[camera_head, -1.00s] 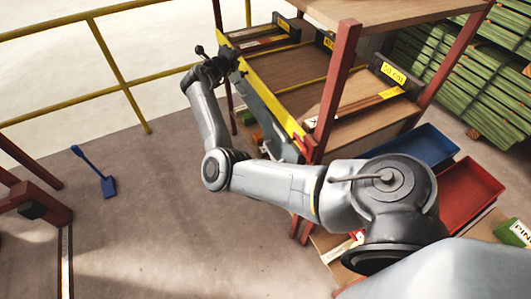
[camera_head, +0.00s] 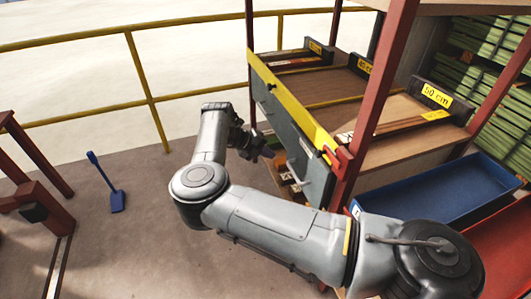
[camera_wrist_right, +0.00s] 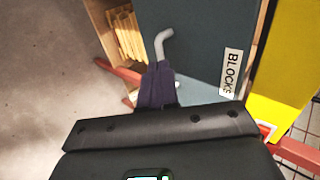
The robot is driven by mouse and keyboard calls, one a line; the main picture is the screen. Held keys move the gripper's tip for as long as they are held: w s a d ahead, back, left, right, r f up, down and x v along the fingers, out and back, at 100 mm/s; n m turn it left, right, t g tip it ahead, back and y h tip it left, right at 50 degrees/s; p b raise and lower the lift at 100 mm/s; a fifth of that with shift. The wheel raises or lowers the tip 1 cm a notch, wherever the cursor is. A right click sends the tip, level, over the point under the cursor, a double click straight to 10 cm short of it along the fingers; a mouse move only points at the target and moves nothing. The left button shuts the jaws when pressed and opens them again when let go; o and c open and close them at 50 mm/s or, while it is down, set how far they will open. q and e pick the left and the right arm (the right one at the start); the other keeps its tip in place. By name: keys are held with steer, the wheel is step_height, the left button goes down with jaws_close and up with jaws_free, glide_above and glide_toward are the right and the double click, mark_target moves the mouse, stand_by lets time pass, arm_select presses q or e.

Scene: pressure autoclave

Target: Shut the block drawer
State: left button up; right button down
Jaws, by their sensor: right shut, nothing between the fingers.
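The block drawer's grey-blue front (camera_head: 285,125) hangs under the yellow shelf edge in the head view. In the right wrist view the front (camera_wrist_right: 205,45) fills the upper middle and carries a white "BLOCKS" label (camera_wrist_right: 230,72). A bent grey handle (camera_wrist_right: 163,45) stands out from it. My left gripper is not in view.
A wooden compartment with pale pieces (camera_wrist_right: 125,35) lies beside the drawer front's edge. A red post (camera_head: 372,95) stands right of the drawer. Blue (camera_head: 440,212) and red (camera_head: 505,245) bins are further right.

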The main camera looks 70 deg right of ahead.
mark_target(296, 159)
steer(key=b+x, duration=0.1)
steer(key=x, duration=0.4)
steer(key=r+b+x, duration=0.1)
steer(key=x, duration=0.2)
steer(key=shift+s+d+b, duration=0.3)
steer(key=shift+s+d, duration=0.15)
steer(key=shift+s+d+r, duration=0.15)
steer(key=shift+s+d, duration=0.4)
